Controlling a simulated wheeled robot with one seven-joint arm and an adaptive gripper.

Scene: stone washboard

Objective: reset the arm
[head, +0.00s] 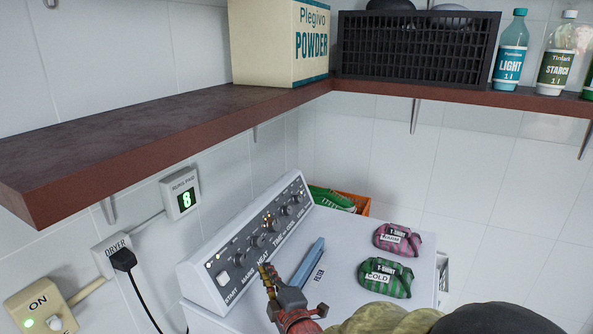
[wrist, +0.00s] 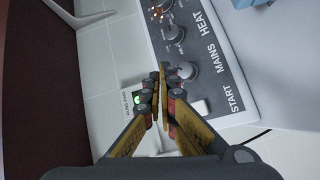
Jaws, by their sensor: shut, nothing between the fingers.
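My gripper (head: 268,279) is at the lower middle of the head view, in front of the dryer's sloped control panel (head: 236,256). Its fingers are shut with nothing between them. In the wrist view the closed fingertips (wrist: 168,70) point at the panel, over the knobs near the words MAINS and HEAT (wrist: 203,43). I cannot tell whether the tips touch a knob. Part of my arm hides the front of the dryer top.
A brown shelf (head: 150,125) runs above, bearing a powder box (head: 270,45), a black basket (head: 415,52) and bottles (head: 511,50). On the dryer top are a blue filter handle (head: 308,263) and two shirt bundles, pink (head: 385,241) and green (head: 383,284).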

